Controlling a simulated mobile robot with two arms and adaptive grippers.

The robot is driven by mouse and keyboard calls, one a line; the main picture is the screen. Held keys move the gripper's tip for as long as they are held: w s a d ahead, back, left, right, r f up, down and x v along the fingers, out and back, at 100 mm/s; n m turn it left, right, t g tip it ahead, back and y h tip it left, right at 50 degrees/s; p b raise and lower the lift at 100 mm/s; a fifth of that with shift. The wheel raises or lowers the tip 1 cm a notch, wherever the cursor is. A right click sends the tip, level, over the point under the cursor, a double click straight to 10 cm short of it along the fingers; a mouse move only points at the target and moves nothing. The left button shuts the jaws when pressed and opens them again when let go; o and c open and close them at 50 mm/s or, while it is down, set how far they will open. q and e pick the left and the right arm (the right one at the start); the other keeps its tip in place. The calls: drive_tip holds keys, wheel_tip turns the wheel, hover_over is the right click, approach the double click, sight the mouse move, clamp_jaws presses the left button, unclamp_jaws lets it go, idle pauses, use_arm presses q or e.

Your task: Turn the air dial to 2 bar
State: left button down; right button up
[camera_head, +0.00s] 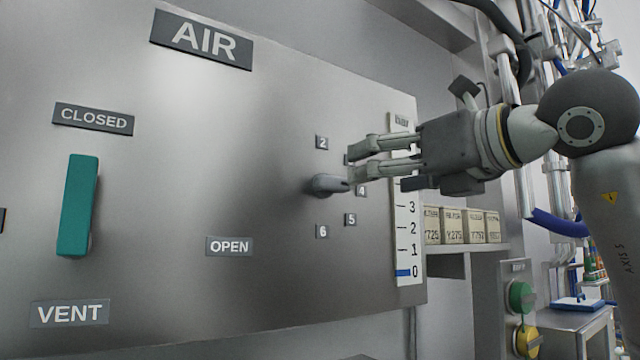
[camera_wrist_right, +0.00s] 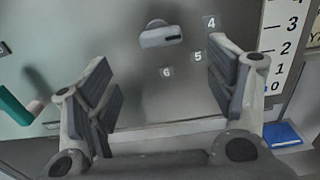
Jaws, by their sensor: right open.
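The air dial (camera_head: 326,185) is a grey knob on the steel panel, with number plates around it: 2 (camera_head: 322,142) above, 4 (camera_head: 361,191) to the right, 5 and 6 below. Its handle lies about level, its free end to the right near the 4. My right gripper (camera_head: 352,158) is open and empty, its fingers in front of the panel just up and right of the dial. In the right wrist view the dial (camera_wrist_right: 160,35) shows beyond the gap between the fingers, apart from them. My left gripper is not in view.
A vertical bar scale (camera_head: 408,235) right of the dial shows a blue mark at 0. A green vent handle (camera_head: 77,205) stands upright at left. Labelled boxes (camera_head: 462,226) sit on a shelf at right, with green and yellow buttons below. The panel between is clear.

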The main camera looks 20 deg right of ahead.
sight(338, 181)
drive_tip(key=p+x, duration=0.4)
drive_tip(key=x, duration=0.5)
drive_tip(key=shift+r, duration=0.1)
drive_tip(key=shift+p+x, duration=0.3)
drive_tip(key=shift+x, duration=0.5)
drive_tip(key=shift+c, duration=0.2)
drive_tip(key=c, duration=1)
